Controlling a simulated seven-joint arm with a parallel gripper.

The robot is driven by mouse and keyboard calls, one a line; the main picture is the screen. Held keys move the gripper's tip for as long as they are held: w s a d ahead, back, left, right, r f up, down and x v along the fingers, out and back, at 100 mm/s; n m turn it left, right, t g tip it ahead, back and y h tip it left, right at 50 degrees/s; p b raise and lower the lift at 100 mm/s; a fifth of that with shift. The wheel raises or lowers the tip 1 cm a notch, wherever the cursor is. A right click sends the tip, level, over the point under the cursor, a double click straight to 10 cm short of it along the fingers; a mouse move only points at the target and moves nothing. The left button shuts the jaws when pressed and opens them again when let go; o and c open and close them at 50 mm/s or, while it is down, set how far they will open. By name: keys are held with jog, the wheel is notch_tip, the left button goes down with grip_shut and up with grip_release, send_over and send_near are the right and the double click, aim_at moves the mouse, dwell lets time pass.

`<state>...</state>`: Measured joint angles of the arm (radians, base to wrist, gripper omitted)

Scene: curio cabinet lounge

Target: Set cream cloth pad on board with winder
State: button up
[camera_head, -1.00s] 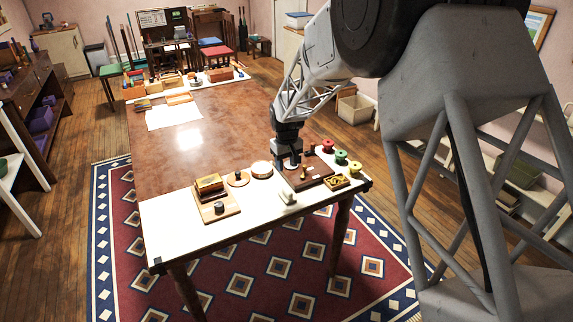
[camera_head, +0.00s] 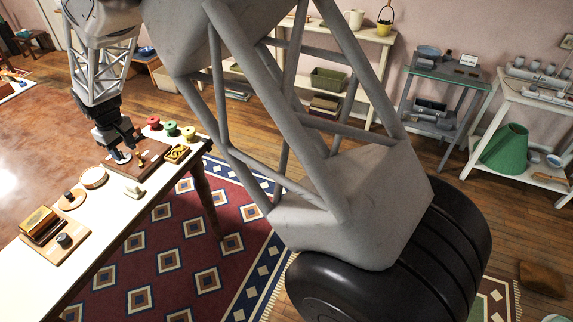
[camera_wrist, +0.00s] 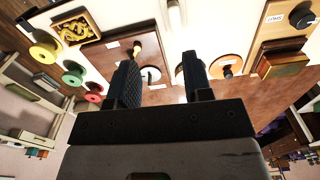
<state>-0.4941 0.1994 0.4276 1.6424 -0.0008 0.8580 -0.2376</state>
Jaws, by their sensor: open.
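A dark brown board (camera_head: 126,168) lies near the table's right end, with a small upright brass-and-wood piece (camera_head: 140,160), which looks like the winder. A pale round flat piece (camera_head: 123,157) lies on the board below my gripper (camera_head: 121,153); it may be the cream cloth pad, but I cannot be sure. In the wrist view this pale piece (camera_wrist: 150,74) shows between my open fingers (camera_wrist: 162,78), nearer the left one, beside the winder (camera_wrist: 137,48). I cannot tell whether a finger touches it. A small cream object (camera_head: 134,191) lies apart near the front edge.

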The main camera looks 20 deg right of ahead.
jog(key=s+d+r+m, duration=0.1)
jog(key=s+d+r, duration=0.45)
jog(key=d, duration=0.25)
jog(key=s+d+r+m+t, duration=0.1)
jog(key=s+d+r+m, duration=0.1)
jog(key=s+d+r, duration=0.5)
jog(key=s+d+r+m, duration=0.1)
jog(key=s+d+r, duration=0.3)
jog(key=d, duration=0.5)
jog(key=s+d+m, duration=0.1)
jog(key=s+d, duration=0.4)
jog(key=s, duration=0.3)
jog(key=s+d+r+m+t, duration=0.1)
jog(key=s+d+m, duration=0.1)
jog(key=s+d, duration=0.3)
jog(key=s+d+m, duration=0.1)
jog(key=s+d, duration=0.4)
jog(key=s, duration=0.8)
jog(key=shift+r+m, duration=0.25)
jog(key=shift+m, duration=0.05)
